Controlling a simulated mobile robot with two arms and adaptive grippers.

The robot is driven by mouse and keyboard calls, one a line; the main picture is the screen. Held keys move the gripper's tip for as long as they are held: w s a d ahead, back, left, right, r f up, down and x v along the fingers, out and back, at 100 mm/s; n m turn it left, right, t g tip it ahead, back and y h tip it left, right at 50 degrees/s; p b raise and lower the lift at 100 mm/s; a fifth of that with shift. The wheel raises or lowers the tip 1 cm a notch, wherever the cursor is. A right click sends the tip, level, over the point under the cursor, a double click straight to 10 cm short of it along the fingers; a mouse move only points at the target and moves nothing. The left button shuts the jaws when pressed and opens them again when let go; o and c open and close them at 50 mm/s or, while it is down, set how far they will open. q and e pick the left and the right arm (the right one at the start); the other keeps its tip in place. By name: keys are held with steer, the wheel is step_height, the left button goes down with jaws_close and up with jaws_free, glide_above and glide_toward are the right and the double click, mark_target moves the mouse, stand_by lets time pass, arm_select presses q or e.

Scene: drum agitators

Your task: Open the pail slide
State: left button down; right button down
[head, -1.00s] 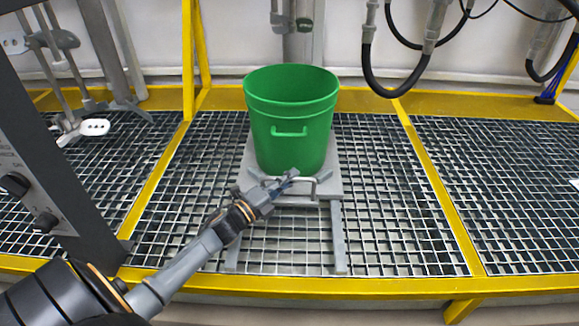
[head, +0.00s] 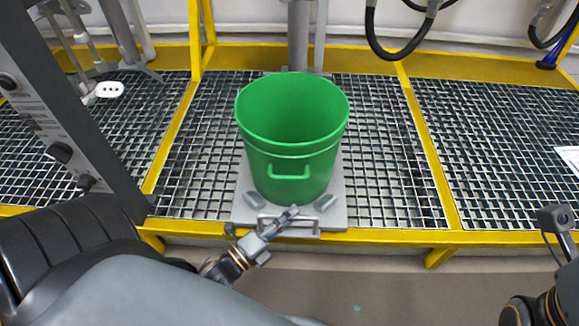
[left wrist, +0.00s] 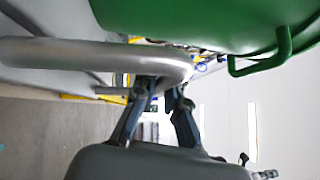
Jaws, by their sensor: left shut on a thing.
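The pail slide (head: 335,208) is a flat grey plate with two angled grey blocks near its front. A green pail (head: 290,150) stands upright on it. The slide's front is at the yellow front edge of the platform. Its grey bar handle (head: 302,235) sticks out at the front. My left gripper (head: 285,217) is shut on this handle. The left wrist view shows the handle (left wrist: 100,58) close up at my left fingers (left wrist: 158,95), with the pail (left wrist: 200,22) above. My right gripper (head: 556,222) shows partly at the right edge, away from the slide; its jaw state is unclear.
A yellow-framed platform (head: 400,237) with metal grating surrounds the slide. A grey control panel (head: 65,120) stands at the left. Black hoses (head: 400,55) hang behind at the right. The floor (head: 400,290) in front is clear.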

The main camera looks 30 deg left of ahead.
arm_select(q)
steer(key=shift+s+d+p, duration=0.2)
steer(key=shift+s+d, duration=0.25)
steer(key=shift+s, duration=0.3)
steer(key=shift+s+d+p, duration=0.15)
steer(key=shift+s+d, duration=0.3)
steer(key=shift+s, duration=0.25)
steer(key=c, duration=1.4)
jaws_free()
steer(key=shift+o, duration=0.2)
steer(key=v, duration=1.2)
steer(key=shift+w+f, duration=0.1)
